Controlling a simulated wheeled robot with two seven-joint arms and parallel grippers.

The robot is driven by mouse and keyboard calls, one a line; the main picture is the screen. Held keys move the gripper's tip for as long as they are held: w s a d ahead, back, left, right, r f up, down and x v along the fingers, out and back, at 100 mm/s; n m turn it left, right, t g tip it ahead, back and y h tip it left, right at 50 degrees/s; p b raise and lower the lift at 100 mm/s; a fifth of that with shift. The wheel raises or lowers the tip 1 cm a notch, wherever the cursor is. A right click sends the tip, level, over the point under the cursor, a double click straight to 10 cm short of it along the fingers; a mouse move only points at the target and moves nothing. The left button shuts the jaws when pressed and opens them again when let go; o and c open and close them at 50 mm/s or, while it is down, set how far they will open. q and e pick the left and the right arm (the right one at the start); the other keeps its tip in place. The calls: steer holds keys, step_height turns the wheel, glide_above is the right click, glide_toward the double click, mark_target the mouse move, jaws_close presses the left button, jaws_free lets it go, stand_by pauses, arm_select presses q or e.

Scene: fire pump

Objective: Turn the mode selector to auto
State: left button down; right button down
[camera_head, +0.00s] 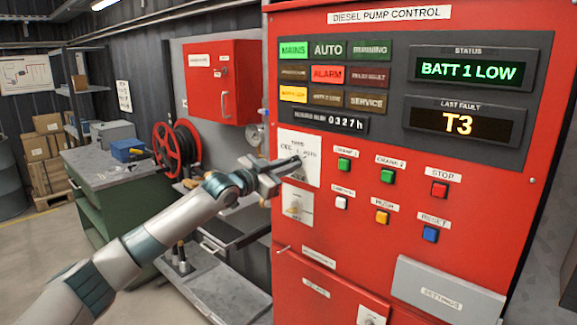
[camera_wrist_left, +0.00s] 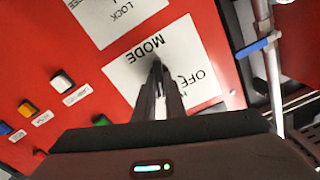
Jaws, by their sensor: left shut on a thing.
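The mode selector's white plate (camera_head: 311,174) is on the left of the red pump control panel (camera_head: 390,275). It also shows in the left wrist view (camera_wrist_left: 205,42), where MODE and part of OFF can be read upside down. My left gripper (camera_head: 297,163) reaches in from the left, its fingertips at the middle of this plate. In the left wrist view its two fingers (camera_wrist_left: 163,72) are close together and shut on the selector knob. The knob is hidden by the fingers, so I cannot tell where it points. My right gripper is not in view.
Below is another white selector plate (camera_head: 299,205), marked LOCK in the wrist view. Green (camera_head: 344,164), red (camera_head: 439,189) and other buttons lie to the right. The status display (camera_head: 468,70) reads BATT 1 LOW. A grey settings box (camera_head: 443,290) juts out at lower right.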

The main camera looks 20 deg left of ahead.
arm_select(q)
steer(key=shift+d+m+p, duration=0.1)
steer(key=shift+m+p, duration=0.8)
steer(key=shift+m, duration=1.7)
steer(key=shift+f, duration=0.1)
steer(key=c, duration=1.8)
jaws_free()
steer(key=shift+s, duration=0.15)
